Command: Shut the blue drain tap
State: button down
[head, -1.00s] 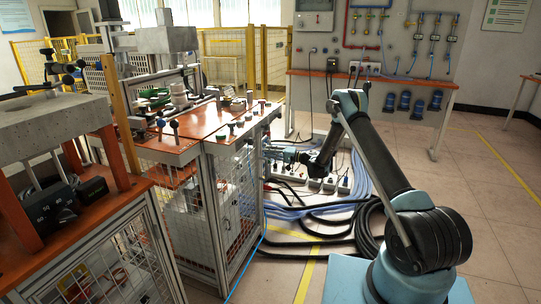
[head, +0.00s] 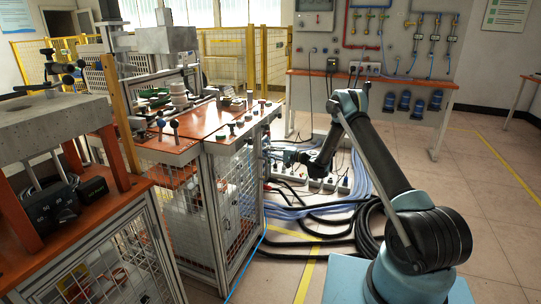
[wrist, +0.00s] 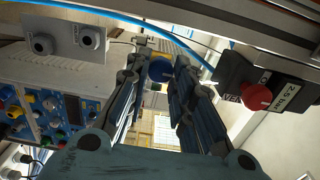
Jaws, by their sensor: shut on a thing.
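The blue drain tap (wrist: 160,70) shows in the wrist view as a small round blue piece between my fingertips. My gripper (wrist: 161,62) is shut on it, with one finger on each side. The fingers hide part of the tap, so its turn angle cannot be told. In the head view my gripper (head: 289,157) reaches left to the right end of the orange-topped bench, low beside the cables. The tap cannot be made out there.
In the wrist view a red knob (wrist: 257,97) on a black block sits right of my fingers. A blue hose (wrist: 130,22) crosses above, and a plate with two dark knobs (wrist: 65,40) is at upper left. Black cables (head: 330,225) lie on the floor near the orange-topped bench (head: 235,122).

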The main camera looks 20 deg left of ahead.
jog(key=c, duration=1.4)
grip_release()
jog(key=shift+w+f, duration=0.1)
jog(key=shift+w, duration=0.1)
jog(key=shift+o, duration=0.2)
jog(key=shift+s, duration=0.1)
jog(key=shift+d, duration=0.1)
jog(key=d, duration=1.2)
jog(key=shift+s, duration=0.45)
